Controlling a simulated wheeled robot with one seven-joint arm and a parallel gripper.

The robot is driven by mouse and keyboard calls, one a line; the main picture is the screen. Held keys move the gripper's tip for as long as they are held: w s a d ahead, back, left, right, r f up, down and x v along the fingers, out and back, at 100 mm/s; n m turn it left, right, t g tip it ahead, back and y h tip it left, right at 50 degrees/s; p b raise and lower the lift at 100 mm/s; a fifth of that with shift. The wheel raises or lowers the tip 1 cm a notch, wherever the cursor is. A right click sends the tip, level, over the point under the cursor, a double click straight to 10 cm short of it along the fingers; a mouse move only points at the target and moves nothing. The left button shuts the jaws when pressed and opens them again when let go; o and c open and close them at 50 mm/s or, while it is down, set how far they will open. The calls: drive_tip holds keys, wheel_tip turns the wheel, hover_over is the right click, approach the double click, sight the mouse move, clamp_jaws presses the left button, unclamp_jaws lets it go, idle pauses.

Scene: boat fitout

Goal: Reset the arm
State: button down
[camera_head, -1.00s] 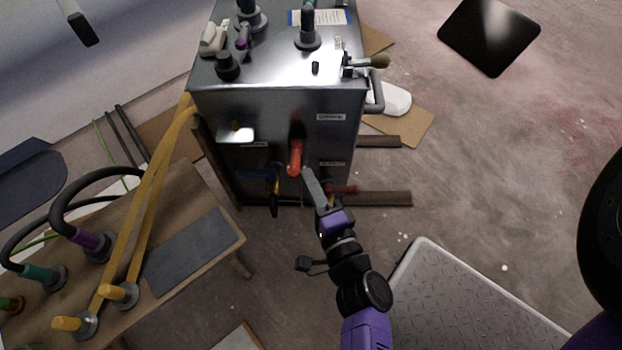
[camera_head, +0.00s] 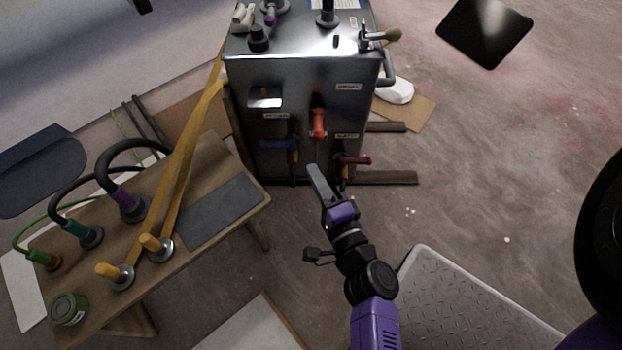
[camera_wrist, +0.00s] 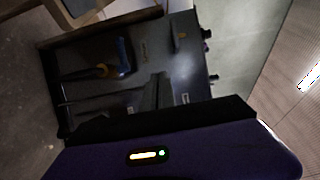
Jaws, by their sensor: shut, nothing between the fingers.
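My gripper (camera_head: 315,172) is shut and empty in the head view. Its fingertips are in front of the metal cabinet's lower front, a little below the red-orange handle (camera_head: 318,123) and apart from it as far as I can see. A blue handle (camera_head: 279,144) is to the left of the fingers and a dark red handle (camera_head: 355,160) to the right. In the wrist view, the gripper fingers (camera_wrist: 163,80) point toward the cabinet, which appears turned on its side. The blue handle (camera_wrist: 124,56) shows there beyond the fingers.
The metal cabinet (camera_head: 300,80) stands ahead. A wooden bench (camera_head: 205,165) with hoses and fittings is at the left. A checker-plate platform (camera_head: 470,300) is at the lower right. The floor (camera_head: 480,160) to the right of the cabinet is mostly clear.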

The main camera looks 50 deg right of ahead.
drive_tip(key=shift+s, duration=0.1)
idle(0.6)
drive_tip(key=s+f+n+g, duration=0.3)
drive_tip(key=s+n+g, duration=0.25)
drive_tip(key=s, duration=0.65)
drive_tip(key=s+a+r+n+t+y, duration=0.55)
drive_tip(key=a+r+n+y, duration=0.4)
drive_tip(key=n, duration=0.85)
wheel_tip(320, 180, up, 37)
drive_tip(key=a+p, duration=0.1)
drive_tip(key=p, duration=3.5)
drive_tip(key=shift+s+a+g, duration=0.3)
drive_tip(key=shift+g, duration=0.1)
drive_tip(key=shift+d+h, duration=0.15)
drive_tip(key=shift+h, duration=0.1)
